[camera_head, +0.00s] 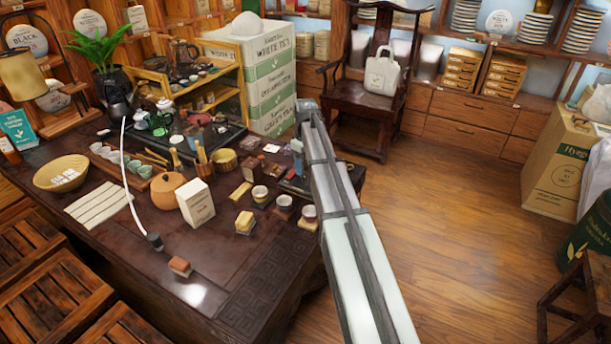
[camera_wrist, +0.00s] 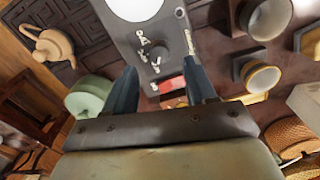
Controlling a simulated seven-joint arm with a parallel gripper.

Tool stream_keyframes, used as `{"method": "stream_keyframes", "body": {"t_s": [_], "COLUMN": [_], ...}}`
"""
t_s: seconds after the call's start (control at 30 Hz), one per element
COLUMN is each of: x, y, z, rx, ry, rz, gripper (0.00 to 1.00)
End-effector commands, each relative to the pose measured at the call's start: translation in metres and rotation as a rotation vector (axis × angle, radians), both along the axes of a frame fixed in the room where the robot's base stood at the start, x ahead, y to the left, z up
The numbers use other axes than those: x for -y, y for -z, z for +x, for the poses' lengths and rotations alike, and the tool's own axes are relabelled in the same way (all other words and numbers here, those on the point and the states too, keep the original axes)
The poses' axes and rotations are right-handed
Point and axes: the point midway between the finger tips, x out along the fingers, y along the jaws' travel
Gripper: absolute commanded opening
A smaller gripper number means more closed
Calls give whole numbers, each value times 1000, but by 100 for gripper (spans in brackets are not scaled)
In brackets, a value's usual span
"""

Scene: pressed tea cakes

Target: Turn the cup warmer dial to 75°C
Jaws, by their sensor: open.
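The cup warmer (camera_wrist: 150,32) looks like a grey flat device with a round white plate (camera_wrist: 133,6) at the top of the wrist view. Pale markings run down its face, and a small red and white part (camera_wrist: 170,86) shows between my fingers. In the head view my gripper (camera_head: 298,165) is at the table's right edge, and my arm hides part of the device.
Several small cups (camera_head: 284,202) on dark coasters stand close by; one cup (camera_wrist: 263,77) is right of my fingers in the wrist view. The front of the table (camera_head: 225,268) is mostly clear.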

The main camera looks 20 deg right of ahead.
Motion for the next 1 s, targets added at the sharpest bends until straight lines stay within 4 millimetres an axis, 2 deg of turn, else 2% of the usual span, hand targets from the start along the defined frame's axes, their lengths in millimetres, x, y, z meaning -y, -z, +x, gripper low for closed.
{"method": "stream_keyframes", "body": {"t_s": [0.1,0.33,0.8,1.0], "x": [0,0,0,0], "y": [19,43,50,50], "z": [0,0,0,0], "rx": [-1,0,1,1], "ry": [0,0,0,0], "rz": [0,0,0,0], "gripper": [56,56,56,37]}}
